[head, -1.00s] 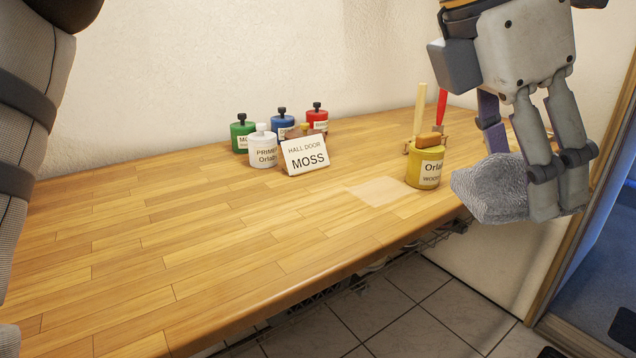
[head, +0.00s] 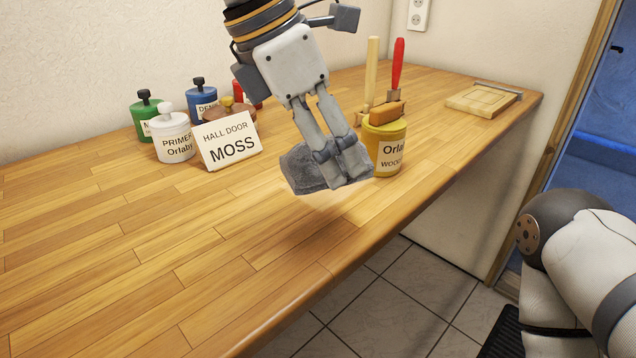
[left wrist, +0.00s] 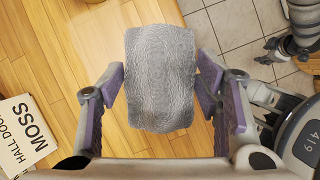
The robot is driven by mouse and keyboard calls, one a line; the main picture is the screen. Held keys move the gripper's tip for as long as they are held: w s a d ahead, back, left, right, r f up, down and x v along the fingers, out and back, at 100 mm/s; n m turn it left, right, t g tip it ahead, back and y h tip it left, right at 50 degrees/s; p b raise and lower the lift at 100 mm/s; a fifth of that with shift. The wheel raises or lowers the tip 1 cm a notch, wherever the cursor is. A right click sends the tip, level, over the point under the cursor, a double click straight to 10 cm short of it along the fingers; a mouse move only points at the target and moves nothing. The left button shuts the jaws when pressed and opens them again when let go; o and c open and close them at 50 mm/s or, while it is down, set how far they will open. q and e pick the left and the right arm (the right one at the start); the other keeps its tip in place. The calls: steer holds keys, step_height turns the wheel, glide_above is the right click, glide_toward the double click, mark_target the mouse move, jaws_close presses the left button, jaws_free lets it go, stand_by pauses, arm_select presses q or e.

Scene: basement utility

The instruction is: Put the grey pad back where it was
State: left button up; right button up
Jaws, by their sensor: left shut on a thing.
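The grey pad (head: 303,169) is a rough, wrinkled block. My left gripper (head: 340,165) is shut on it and holds it above the worktop. In the left wrist view the pad (left wrist: 160,78) sits between the two purple-lined fingers (left wrist: 163,90). A pale patch (head: 352,212) of the worktop shows just below the gripper, partly hidden by it. My right arm shows at the lower right of the head view. What appears to be my right gripper (left wrist: 270,48) is small at the upper right of the left wrist view, and its opening is unclear.
A yellow tin (head: 386,148) with a brown block on top stands close right of the pad. A card reading HALL DOOR MOSS (head: 229,142) and several coloured bottles stand left. A wooden board (head: 482,100) lies at the far right. The worktop's front left is clear.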

arm_select(q)
steer(key=w+f, duration=0.1)
steer(key=f, duration=0.1)
steer(key=w+f, duration=0.1)
steer(key=f, duration=0.1)
steer(key=w+f, duration=0.2)
steer(key=shift+a+f, duration=0.2)
steer(key=shift+f, duration=0.2)
steer(key=shift+s+f, duration=0.1)
steer(key=shift+f, duration=0.3)
steer(key=shift+f, duration=0.15)
steer(key=o, duration=1)
steer(key=shift+o, duration=0.2)
steer(key=v, duration=1.2)
